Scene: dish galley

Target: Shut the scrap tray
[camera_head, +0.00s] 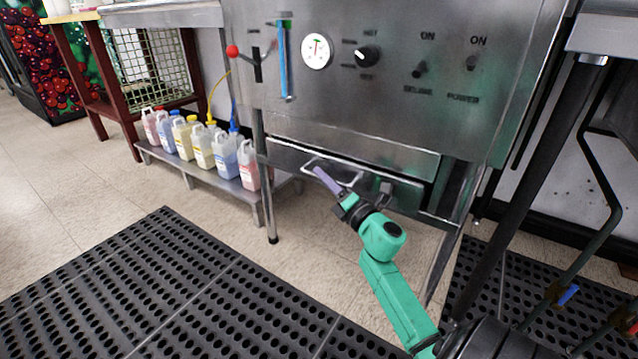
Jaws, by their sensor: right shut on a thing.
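The scrap tray (405,192) is a metal drawer low under the steel dish machine. Its front stands a little out from the body, with a dark gap above it. A pale bar handle (345,177) runs along the front. My right gripper (322,176) is at the left part of this handle and shut on it, its fingers partly hidden by their angle. My green right arm reaches up to it from the bottom right. My left gripper is out of view.
The dish machine (400,115) has a dial, knob and switches above the tray. Several plastic jugs (203,146) stand on a low shelf to the left. Machine legs (268,205) flank the tray. Black perforated mats (170,290) cover the floor in front.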

